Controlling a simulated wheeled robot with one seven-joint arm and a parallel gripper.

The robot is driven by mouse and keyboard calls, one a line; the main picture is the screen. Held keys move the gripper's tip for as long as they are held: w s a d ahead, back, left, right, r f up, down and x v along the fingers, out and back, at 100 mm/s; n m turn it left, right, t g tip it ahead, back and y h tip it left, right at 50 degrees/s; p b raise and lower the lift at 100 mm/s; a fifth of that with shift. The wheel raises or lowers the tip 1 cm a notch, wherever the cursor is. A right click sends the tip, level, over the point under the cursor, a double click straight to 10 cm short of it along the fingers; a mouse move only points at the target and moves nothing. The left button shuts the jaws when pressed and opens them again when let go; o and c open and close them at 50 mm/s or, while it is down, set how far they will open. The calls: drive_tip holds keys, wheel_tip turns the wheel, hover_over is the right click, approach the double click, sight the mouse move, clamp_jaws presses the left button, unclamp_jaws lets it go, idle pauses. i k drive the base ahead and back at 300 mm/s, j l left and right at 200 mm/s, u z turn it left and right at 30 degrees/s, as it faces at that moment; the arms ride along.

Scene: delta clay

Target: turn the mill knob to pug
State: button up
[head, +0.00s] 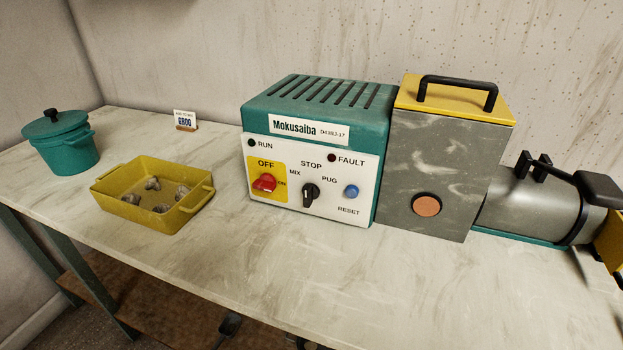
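The mill (318,115) is a teal box with a slotted top and a white front panel, standing on the table. Its black mill knob (310,195) sits low in the middle of the panel, with STOP above it, MIX at upper left and PUG at upper right. The knob looks roughly upright, but its pointer is too small to read surely. A red rotary switch (264,183) on a yellow plate marked OFF and ON is to its left. A blue RESET button (351,192) is to its right. The RUN and FAULT lamps look dark. My gripper is not in view.
A grey block with a yellow handled lid (452,94) adjoins the mill, with a metal barrel (530,203) further right. A yellow tray (140,211) with several grey lumps, a teal lidded pot (62,147) and a small sign (185,121) stand left. The table front (330,270) is clear.

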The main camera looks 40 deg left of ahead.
sight(310, 192)
drive_tip(key=j+u, duration=0.2)
drive_tip(key=j, duration=0.3)
drive_tip(key=i+j+u, duration=0.2)
drive_tip(key=j, duration=0.25)
drive_tip(key=i+j+u, duration=0.2)
drive_tip(key=j, duration=0.25)
drive_tip(key=k+j, duration=0.05)
drive_tip(key=k, duration=0.05)
